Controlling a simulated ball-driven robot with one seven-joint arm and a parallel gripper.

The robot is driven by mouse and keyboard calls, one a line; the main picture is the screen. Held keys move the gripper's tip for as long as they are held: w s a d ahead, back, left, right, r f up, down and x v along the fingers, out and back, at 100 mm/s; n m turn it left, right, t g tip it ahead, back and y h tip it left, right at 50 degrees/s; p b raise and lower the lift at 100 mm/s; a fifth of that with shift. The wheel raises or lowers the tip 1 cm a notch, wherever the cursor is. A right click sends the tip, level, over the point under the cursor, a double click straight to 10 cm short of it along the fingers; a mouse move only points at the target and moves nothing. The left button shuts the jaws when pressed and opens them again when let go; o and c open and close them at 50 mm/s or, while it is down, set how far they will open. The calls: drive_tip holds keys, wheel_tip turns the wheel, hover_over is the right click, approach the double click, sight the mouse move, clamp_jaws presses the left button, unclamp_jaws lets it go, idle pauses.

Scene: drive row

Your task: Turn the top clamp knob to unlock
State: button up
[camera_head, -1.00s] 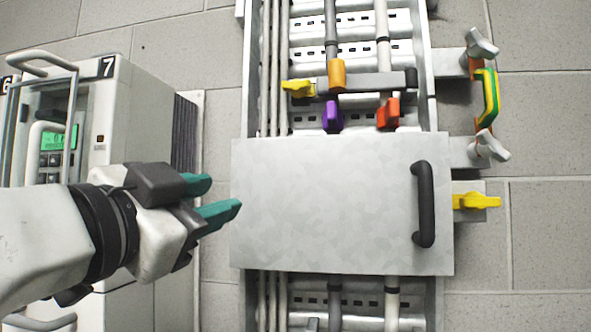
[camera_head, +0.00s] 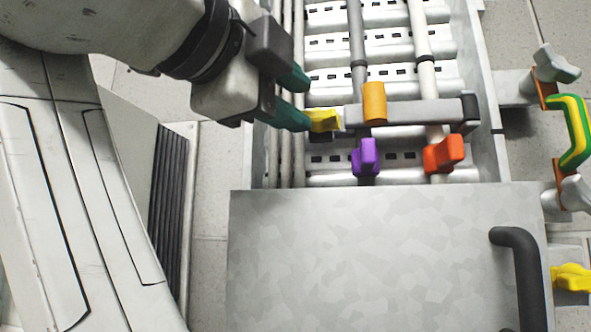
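A grey winged clamp knob (camera_head: 556,62) sits at the upper right, at the top of an orange bracket with a green-and-yellow strap (camera_head: 575,130). A second grey winged knob (camera_head: 578,190) is below it at the right edge. My gripper (camera_head: 307,100) has teal fingers spread apart with nothing between them. It is far left of the grey knobs, beside a yellow knob (camera_head: 323,120) at the left end of a grey crossbar (camera_head: 420,112). The lower fingertip overlaps or nearly meets the yellow knob; contact is unclear.
An orange collar (camera_head: 374,100) is on the crossbar, with purple (camera_head: 365,157) and red-orange (camera_head: 443,155) valve handles below. A metal cover panel (camera_head: 370,260) with a black handle (camera_head: 518,265) fills the bottom. Another yellow knob (camera_head: 572,278) is at lower right.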

sight(312, 113)
drive_tip(key=shift+x, duration=2.15)
clamp_jaws()
